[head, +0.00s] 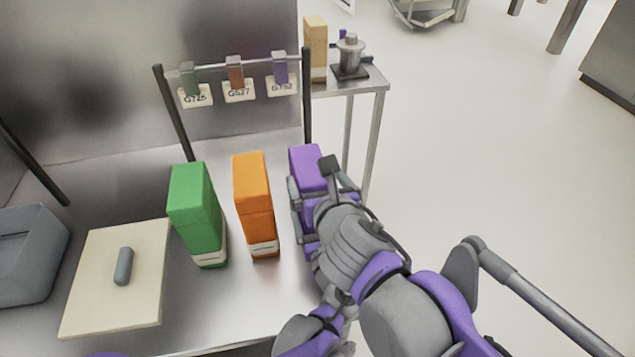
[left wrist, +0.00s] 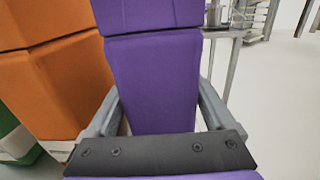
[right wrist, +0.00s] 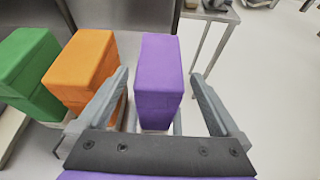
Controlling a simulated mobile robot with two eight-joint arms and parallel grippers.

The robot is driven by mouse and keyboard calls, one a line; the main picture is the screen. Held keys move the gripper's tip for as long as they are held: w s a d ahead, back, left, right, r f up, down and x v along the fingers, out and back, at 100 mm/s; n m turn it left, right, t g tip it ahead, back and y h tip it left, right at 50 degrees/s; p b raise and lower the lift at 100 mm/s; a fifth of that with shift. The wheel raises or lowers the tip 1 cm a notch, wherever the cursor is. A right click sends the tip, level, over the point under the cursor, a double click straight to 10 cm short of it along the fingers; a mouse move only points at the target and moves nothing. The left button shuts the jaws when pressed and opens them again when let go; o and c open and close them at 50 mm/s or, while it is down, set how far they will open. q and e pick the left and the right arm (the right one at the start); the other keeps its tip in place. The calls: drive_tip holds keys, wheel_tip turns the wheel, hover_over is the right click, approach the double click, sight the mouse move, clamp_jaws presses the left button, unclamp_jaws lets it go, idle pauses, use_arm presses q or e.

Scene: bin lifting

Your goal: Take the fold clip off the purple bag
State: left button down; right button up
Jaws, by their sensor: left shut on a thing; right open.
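The purple bag (head: 307,165) stands upright at the right end of the row on the metal table. It fills the middle of the left wrist view (left wrist: 155,80), where the fingers of my left gripper (left wrist: 160,115) are shut on its two sides, low down. My right gripper (head: 322,190) is over the bag in the head view and hides much of it. In the right wrist view my right gripper (right wrist: 160,100) is open, with the bag (right wrist: 158,75) between and beyond its fingertips. A seam crosses the bag's upper part. I cannot make out the fold clip.
An orange bag (head: 254,195) and a green bag (head: 196,205) stand close on the left. A rail (head: 235,65) with three coloured clips and label cards is behind. A cream board (head: 95,275) and grey bin (head: 28,255) are at left. Open floor lies right.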

sight(308, 161)
drive_tip(key=shift+s+f, duration=0.1)
drive_tip(key=shift+f, duration=0.15)
drive_tip(key=x, duration=0.7)
drive_tip(key=shift+c, duration=0.3)
drive_tip(key=c, duration=1.3)
drive_tip(key=shift+r, duration=0.1)
drive_tip(key=shift+r, duration=0.95)
